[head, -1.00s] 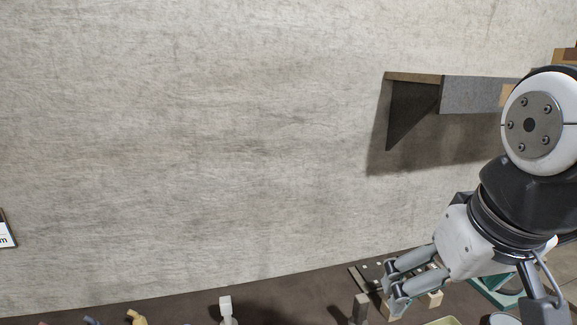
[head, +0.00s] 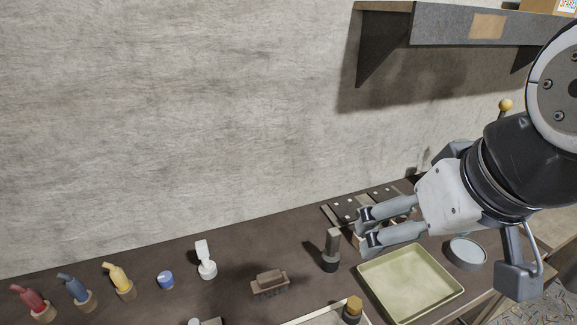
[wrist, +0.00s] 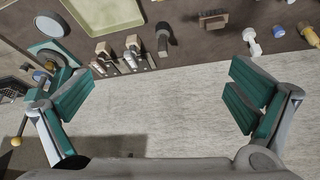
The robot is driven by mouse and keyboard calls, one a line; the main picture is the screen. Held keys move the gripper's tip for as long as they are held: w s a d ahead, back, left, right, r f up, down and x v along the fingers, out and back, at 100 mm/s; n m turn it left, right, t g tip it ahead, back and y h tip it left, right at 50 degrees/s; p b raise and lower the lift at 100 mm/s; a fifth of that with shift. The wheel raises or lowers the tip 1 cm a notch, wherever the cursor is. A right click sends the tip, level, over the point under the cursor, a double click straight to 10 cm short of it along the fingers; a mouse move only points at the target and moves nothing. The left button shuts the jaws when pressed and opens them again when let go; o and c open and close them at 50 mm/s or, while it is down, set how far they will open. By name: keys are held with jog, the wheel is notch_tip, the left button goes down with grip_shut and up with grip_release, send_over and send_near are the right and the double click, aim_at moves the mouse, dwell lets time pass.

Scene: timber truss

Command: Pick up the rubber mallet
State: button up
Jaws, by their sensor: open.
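I cannot pick out the rubber mallet with certainty. A likely candidate is an upright grey-brown piece with a black, rounded lower end (head: 331,252), standing on the dark bench just left of my gripper in the head view. It also shows in the wrist view (wrist: 163,40), top centre, beyond the gap between the fingers. My gripper (head: 366,229) is open and empty, above the bench and pointing left in the head view. In the wrist view my gripper (wrist: 160,88) has its teal-padded fingers wide apart with nothing between them. It hides part of the rack behind it.
A pale green tray (head: 408,282) and a round grey tin (head: 466,253) lie below my gripper. A dark tool rack (head: 345,209) is behind it. A brush (head: 269,284), a white bottle (head: 205,261) and coloured bottles stand left. A wall shelf (head: 440,25) hangs above.

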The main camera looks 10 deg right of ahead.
jog(key=shift+c, duration=0.2)
jog(key=shift+f, duration=0.1)
jog(key=c, duration=0.4)
jog(key=shift+w+f, duration=0.15)
jog(key=shift+f, duration=0.15)
jog(key=c, duration=0.5)
jog(key=w+f+m+g+y, duration=0.1)
jog(key=f, duration=0.2)
jog(key=w+f+m+g+y+b, duration=0.1)
jog(key=f+m+g, duration=0.1)
jog(key=f, duration=0.1)
jog(key=w+f+m+g+y+b, duration=0.1)
jog(key=w+f+m+g, duration=0.1)
jog(key=shift+f, duration=0.4)
jog(key=shift+c, duration=1.4)
jog(key=m+t+y+b, duration=0.5)
jog(key=m+t+y, duration=0.3)
jog(key=m+y, duration=0.8)
send_near(333, 240)
jog(key=shift+w+a+r+m+h+p, duration=0.1)
jog(key=shift+w+a+m+h+p, duration=0.35)
jog(key=shift+w+a, duration=0.7)
jog(key=shift+w+a+r+m+h+p, duration=0.15)
jog(key=shift+w+a+m+h, duration=0.5)
jog(key=shift+a, duration=1)
jog(key=shift+w+a+r+m+h+p, duration=0.1)
jog(key=shift+w+a+m+h+p, duration=0.4)
jog(key=shift+w+a, duration=0.65)
